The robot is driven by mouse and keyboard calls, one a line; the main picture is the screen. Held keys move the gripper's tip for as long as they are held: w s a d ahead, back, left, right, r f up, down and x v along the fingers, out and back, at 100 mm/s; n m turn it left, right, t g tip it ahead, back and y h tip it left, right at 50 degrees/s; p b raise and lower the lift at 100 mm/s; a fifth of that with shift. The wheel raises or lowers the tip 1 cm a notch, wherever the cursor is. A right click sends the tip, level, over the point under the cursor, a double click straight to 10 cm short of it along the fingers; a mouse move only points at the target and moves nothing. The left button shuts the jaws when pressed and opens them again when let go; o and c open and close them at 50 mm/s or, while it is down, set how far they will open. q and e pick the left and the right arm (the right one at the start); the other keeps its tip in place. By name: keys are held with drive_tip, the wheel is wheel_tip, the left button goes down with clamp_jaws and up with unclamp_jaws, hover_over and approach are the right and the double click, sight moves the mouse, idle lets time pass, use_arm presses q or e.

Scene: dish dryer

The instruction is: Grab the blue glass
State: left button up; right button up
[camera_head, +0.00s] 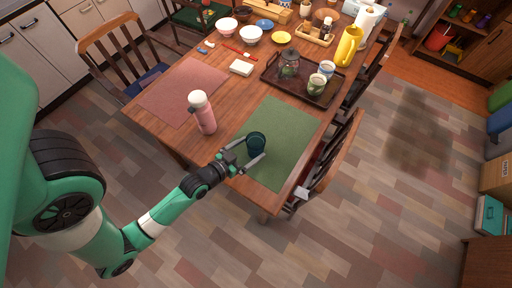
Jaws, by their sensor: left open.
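The blue glass (256,142) is dark teal-blue and stands upright on the green placemat (282,128), near the front of the wooden table. My left gripper (254,150) is open, with one finger on either side of the glass. The glass sits between the fingers; whether either finger touches it I cannot tell. My right gripper does not show.
A dark tray (302,80) with cups and a glass jar lies behind the green mat. A red placemat (176,92) lies at left. Wooden chairs (328,160) stand along the right side.

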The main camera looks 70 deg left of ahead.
sight(261, 137)
use_arm(q)
drive_tip(key=b+x, duration=0.1)
drive_tip(key=x, duration=0.5)
drive_tip(key=shift+w+d+r+b, duration=0.1)
drive_tip(key=shift+w+r+b, duration=0.1)
drive_tip(key=shift+b, duration=0.15)
drive_tip(key=c, duration=1.4)
drive_tip(key=shift+r+p, duration=0.3)
drive_tip(key=shift+r, duration=0.2)
wheel_tip(261, 137, up, 3)
drive_tip(key=shift+f+p, duration=0.2)
drive_tip(key=shift+p, duration=0.45)
drive_tip(key=s+d+r+p, duration=0.2)
drive_tip(key=d+r+p, duration=0.2)
drive_tip(key=d, duration=0.2)
drive_tip(key=s+d+r+p, duration=0.2)
drive_tip(key=d+r+p, duration=0.3)
drive_tip(key=d, duration=0.2)
drive_tip(key=shift+s+r, duration=0.3)
